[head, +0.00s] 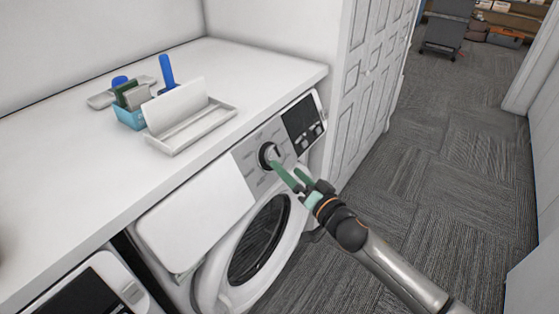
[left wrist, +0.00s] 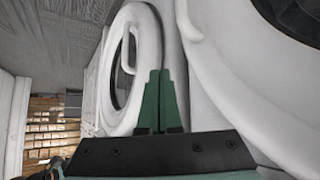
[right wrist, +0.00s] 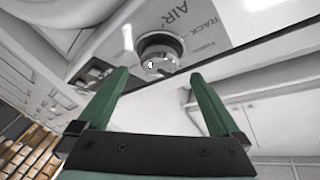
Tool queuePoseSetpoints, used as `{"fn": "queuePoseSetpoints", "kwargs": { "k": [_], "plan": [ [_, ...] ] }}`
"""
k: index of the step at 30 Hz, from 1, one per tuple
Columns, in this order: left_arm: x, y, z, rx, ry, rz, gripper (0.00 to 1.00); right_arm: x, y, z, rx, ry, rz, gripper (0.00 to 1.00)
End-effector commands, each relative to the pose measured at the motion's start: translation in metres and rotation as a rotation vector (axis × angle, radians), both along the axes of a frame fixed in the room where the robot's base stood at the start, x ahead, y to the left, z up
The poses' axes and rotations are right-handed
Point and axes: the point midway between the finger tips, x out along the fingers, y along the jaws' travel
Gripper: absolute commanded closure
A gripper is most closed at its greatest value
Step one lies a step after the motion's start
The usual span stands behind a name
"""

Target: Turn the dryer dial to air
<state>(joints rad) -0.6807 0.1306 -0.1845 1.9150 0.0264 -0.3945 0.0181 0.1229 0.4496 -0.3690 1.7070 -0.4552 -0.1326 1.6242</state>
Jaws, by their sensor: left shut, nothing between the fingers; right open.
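The dryer dial (head: 267,155) is a round knob with a dark ring on the grey panel of the white front-loading dryer (head: 207,232). My right gripper (head: 285,168), with green fingers, is open just in front of the dial. In the right wrist view the dial (right wrist: 160,54) lies beyond the fingertips, between their lines; I cannot tell whether they touch it. The word AIR (right wrist: 177,15) is printed on the panel beside it. My left gripper (left wrist: 159,90) is shut and empty, near round appliance doors in the left wrist view, and out of the head view.
A white countertop (head: 75,160) covers the machines. On it are a white tray (head: 180,135) and a blue box (head: 128,118) with brushes. A second machine (head: 90,290) stands at lower left. A white panelled door (head: 372,75) is behind. Carpet at right is clear.

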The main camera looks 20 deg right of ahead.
Motion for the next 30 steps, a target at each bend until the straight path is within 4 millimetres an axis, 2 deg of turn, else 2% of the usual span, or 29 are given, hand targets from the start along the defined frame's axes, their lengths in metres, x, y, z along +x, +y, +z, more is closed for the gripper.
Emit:
{"fn": "queuePoseSetpoints", "kwargs": {
  "k": [3,9,14,22,30],
  "plan": [
    [0.0,0.0,-0.001,0.0,0.0,0.0,1.0,0.02,0.006,0.001,-0.001,-0.002,0.0,0.0],
    [0.0,0.0,-0.002,0.0,0.0,0.0,1.0,0.041,0.012,0.0,0.001,0.0,0.001,0.0],
    [0.0,0.0,-0.002,0.0,0.001,0.0,1.0,0.048,0.014,0.0,-0.001,-0.001,0.001,0.0],
    [0.0,0.0,-0.002,0.0,0.001,0.0,1.0,0.049,0.015,0.0,0.0,0.0,0.0,0.0],
    [0.001,0.0,-0.002,0.0,0.0,-0.001,1.0,0.049,0.014,0.0,0.0,0.0,0.0,0.29]
  ]
}}
